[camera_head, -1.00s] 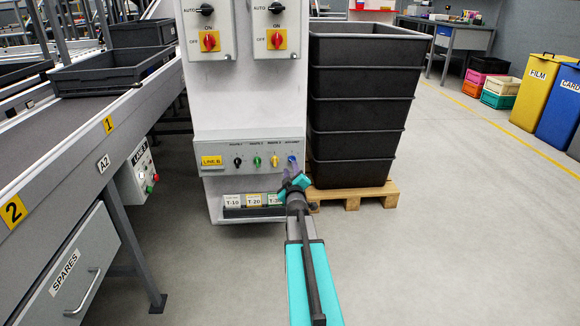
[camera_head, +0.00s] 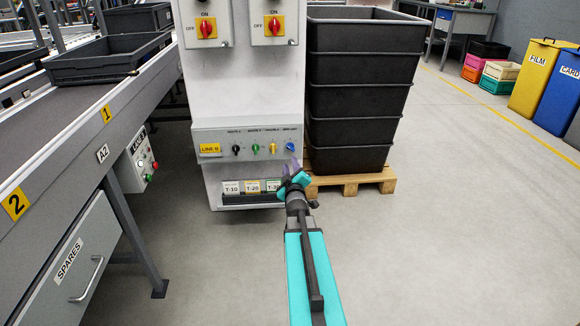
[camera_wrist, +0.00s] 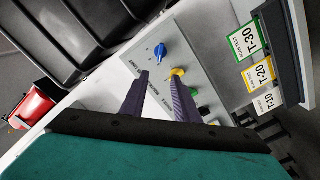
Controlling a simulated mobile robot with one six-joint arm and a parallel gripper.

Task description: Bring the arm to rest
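My gripper (camera_head: 292,168) is in front of the lower panel of the grey cabinet (camera_head: 248,100), just below the blue knob (camera_head: 290,147) in the head view. In the wrist view its two dark fingers (camera_wrist: 160,82) stand apart with nothing between them. The blue knob (camera_wrist: 160,53) and the yellow knob (camera_wrist: 178,73) show beyond the fingertips, apart from them. My teal arm stretches forward from the bottom of the head view.
Stacked black bins (camera_head: 358,90) stand on a wooden pallet (camera_head: 350,183) right of the cabinet. Tags T-10, T-20 and T-30 (camera_head: 252,187) sit below the knobs. A conveyor (camera_head: 60,150) runs along the left. The floor (camera_head: 450,230) at right is clear.

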